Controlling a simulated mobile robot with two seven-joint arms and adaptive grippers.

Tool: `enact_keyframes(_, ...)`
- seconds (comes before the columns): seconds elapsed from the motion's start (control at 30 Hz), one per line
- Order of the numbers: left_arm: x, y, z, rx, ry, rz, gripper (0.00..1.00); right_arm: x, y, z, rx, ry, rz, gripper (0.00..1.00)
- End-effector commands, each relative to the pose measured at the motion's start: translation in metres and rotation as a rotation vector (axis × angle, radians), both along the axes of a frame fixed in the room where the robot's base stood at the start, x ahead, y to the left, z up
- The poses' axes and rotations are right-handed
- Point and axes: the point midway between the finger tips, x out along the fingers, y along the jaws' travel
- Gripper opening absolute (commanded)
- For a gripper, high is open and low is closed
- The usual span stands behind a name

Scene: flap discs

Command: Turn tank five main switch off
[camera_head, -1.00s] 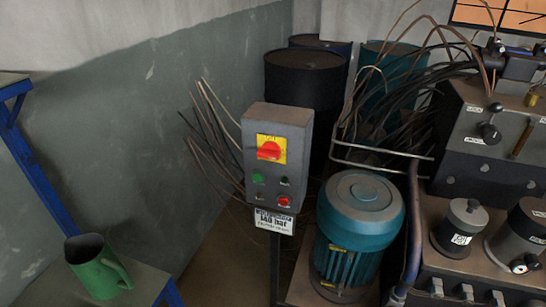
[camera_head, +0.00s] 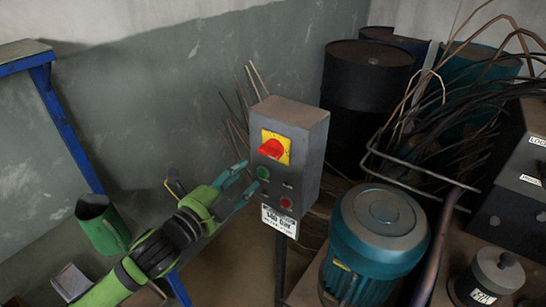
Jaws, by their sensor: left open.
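The main switch is a red rotary knob (camera_head: 271,149) on a yellow plate (camera_head: 283,139), on the front of a grey control box (camera_head: 301,114). The knob's exact turn position is hard to tell. Below it are a green button (camera_head: 263,172) and a red button (camera_head: 286,203). A white label (camera_head: 279,220) hangs under the box. My left gripper (camera_head: 249,178) reaches in from the lower left, open and empty. Its fingertips are at the box's left edge, lower than the red knob and close to the green button; contact cannot be told. My right gripper is not in view.
A teal motor (camera_head: 373,235) stands right of the box, with dark drums (camera_head: 367,78) and loose cables behind. A green jug (camera_head: 101,226) is at the left, near my left arm. A blue frame (camera_head: 62,119) stands at far left. The wall behind is bare.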

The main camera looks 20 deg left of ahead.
Motion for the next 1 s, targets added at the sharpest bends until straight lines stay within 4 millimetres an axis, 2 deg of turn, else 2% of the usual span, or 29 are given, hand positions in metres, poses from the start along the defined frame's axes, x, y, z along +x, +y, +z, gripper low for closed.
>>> enact_keyframes(0.03,-0.005,-0.006,0.011,0.017,-0.026,-0.018,0.49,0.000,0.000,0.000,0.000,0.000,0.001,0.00)
enact_keyframes(0.17,-0.006,-0.013,0.024,0.036,-0.053,-0.034,0.49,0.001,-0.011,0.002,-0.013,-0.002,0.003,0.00)
enact_keyframes(0.37,0.018,-0.021,0.026,0.033,-0.054,-0.033,0.49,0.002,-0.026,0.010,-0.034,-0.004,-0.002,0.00)
enact_keyframes(0.63,0.051,-0.033,0.024,0.032,-0.052,-0.034,0.49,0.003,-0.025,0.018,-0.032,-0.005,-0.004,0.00)
enact_keyframes(0.97,0.057,-0.035,0.022,0.034,-0.051,-0.034,0.49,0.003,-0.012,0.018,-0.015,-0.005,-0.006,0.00)
enact_keyframes(1.0,0.056,-0.035,0.022,0.034,-0.051,-0.034,0.45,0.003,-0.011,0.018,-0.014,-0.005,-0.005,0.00)
